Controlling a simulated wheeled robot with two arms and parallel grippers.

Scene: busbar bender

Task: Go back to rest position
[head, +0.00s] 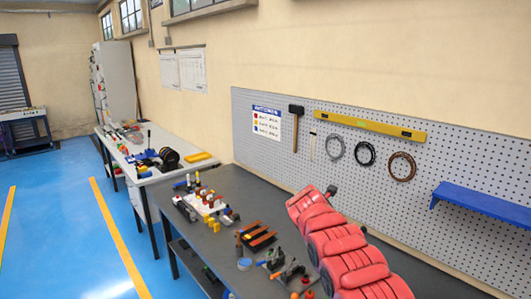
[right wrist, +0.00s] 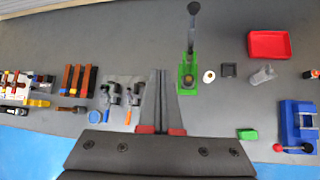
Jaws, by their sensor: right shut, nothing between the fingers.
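My right gripper (right wrist: 161,75) shows in the right wrist view at the middle. Its two grey fingers lie close together, shut and empty, above the dark workbench (right wrist: 215,150). A green-based tool (right wrist: 187,76) with an upright black lever stands just right of the fingers, apart from them. In the head view my red right arm covers the lower right of the picture, over the bench (head: 222,182); the gripper itself cannot be made out there. My left gripper is in neither view.
Left of the fingers are grey clamps (right wrist: 109,101), orange-brown bars (right wrist: 75,81) and a white block assembly (right wrist: 14,84). To the right are a red tray (right wrist: 270,45) and a blue vise (right wrist: 298,125). A pegboard (head: 350,160) with a blue shelf (head: 485,205) backs the bench.

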